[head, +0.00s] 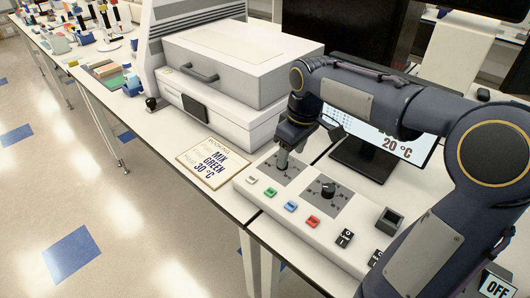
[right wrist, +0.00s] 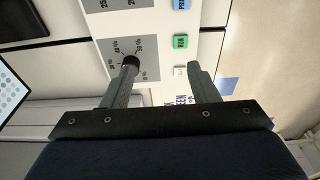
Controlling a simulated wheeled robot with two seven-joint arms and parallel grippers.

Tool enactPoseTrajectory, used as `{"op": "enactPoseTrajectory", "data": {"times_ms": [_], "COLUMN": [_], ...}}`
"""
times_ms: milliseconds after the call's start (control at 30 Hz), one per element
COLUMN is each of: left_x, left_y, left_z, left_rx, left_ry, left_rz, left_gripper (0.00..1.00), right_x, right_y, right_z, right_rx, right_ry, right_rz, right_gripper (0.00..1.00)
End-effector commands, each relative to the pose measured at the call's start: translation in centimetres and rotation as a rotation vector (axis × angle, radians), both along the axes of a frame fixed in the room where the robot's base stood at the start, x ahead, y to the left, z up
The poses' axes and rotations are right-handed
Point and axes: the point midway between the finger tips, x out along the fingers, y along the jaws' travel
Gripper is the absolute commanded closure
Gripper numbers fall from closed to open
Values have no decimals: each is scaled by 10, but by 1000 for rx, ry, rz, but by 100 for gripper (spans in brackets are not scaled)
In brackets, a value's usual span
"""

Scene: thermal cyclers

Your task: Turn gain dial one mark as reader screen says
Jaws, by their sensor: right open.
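A white control panel (head: 265,203) on the bench carries two dials on grey plates and a row of coloured buttons. My right gripper (head: 283,162) points down over the far-left dial plate and hides that dial in the head view. In the right wrist view the gripper (right wrist: 162,68) is open. The black knob (right wrist: 131,61) of this dial shows at the tip of the left finger, not between the fingers; contact is unclear. The other dial (head: 327,190) is clear of it. The reader screen (head: 400,146) shows "20 °C", partly hidden by my arm. My left gripper is out of view.
A sign (head: 213,163) reading "MIX GREEN 30 °C" lies left of the panel. White, green (head: 271,192), blue (head: 291,206) and red (head: 313,221) buttons line the panel's front. A large white machine (head: 235,70) stands behind. A small "OFF" display (head: 495,287) is at lower right.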

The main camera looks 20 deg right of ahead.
Motion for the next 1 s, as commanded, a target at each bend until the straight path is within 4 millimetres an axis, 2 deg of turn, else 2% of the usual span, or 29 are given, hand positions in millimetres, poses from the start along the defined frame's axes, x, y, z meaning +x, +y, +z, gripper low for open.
{"op": "enactPoseTrajectory", "data": {"times_ms": [267,600,833,1000], "left_x": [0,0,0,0], "left_y": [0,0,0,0], "left_z": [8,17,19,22], "left_rx": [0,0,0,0], "left_ry": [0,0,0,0], "left_rz": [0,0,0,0], "left_gripper": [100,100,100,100], "right_x": [38,84,91,90], "right_y": [-12,-29,-32,-32], "right_z": [-6,-26,-42,-70], "right_rx": [-34,-66,-71,-70], "right_ry": [52,125,140,141], "right_rz": [73,162,178,177], "right_gripper": [46,46,46,46]}}
